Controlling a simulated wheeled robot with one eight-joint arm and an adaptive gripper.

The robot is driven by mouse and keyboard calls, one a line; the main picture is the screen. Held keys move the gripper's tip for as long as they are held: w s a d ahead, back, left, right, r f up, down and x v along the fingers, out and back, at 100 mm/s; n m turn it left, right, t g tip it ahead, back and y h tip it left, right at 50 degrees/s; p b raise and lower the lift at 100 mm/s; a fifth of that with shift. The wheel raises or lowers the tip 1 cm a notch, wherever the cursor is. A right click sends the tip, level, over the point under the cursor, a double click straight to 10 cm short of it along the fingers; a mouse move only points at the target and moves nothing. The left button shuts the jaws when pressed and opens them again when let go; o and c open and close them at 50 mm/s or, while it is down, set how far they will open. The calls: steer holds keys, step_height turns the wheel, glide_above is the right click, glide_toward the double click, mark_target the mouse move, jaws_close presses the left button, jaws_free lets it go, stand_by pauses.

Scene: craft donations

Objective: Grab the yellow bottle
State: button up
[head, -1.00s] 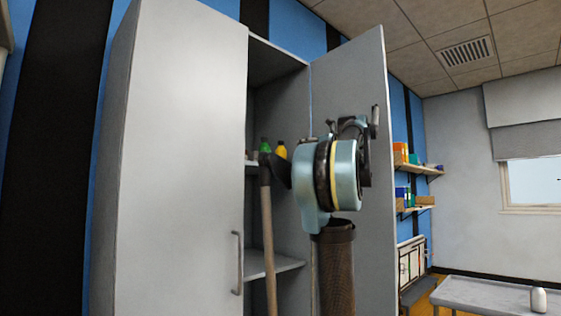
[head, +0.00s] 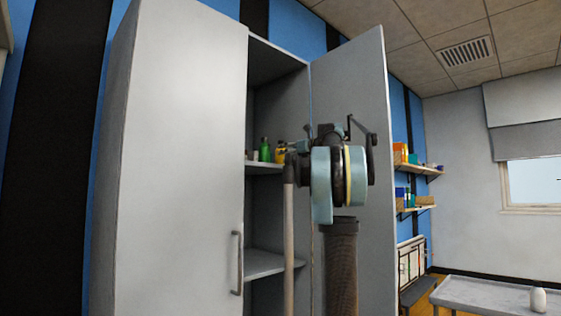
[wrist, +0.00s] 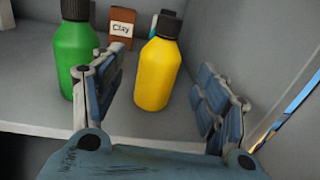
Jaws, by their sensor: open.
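The yellow bottle (wrist: 158,72), with a black cap, stands upright on the cabinet shelf (wrist: 25,100). In the wrist view it lies ahead of my open gripper (wrist: 160,100), between the lines of its two fingers and nearer the left one. The fingers do not visibly press on it. A green bottle (wrist: 75,62) stands just left of the left finger. In the head view the yellow bottle (head: 280,153) is partly hidden by my gripper (head: 292,145), and the green bottle (head: 265,150) is beside it.
A brown clay box (wrist: 121,24) and other small items stand behind the bottles. The cabinet's right door (head: 352,90) is open and its left door (head: 180,150) is shut. The cabinet's inner wall (wrist: 250,50) rises at the right.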

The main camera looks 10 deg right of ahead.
steer(key=x, duration=0.5)
steer(key=shift+d+f, duration=0.1)
steer(key=shift+d, duration=0.1)
steer(key=c, duration=1.3)
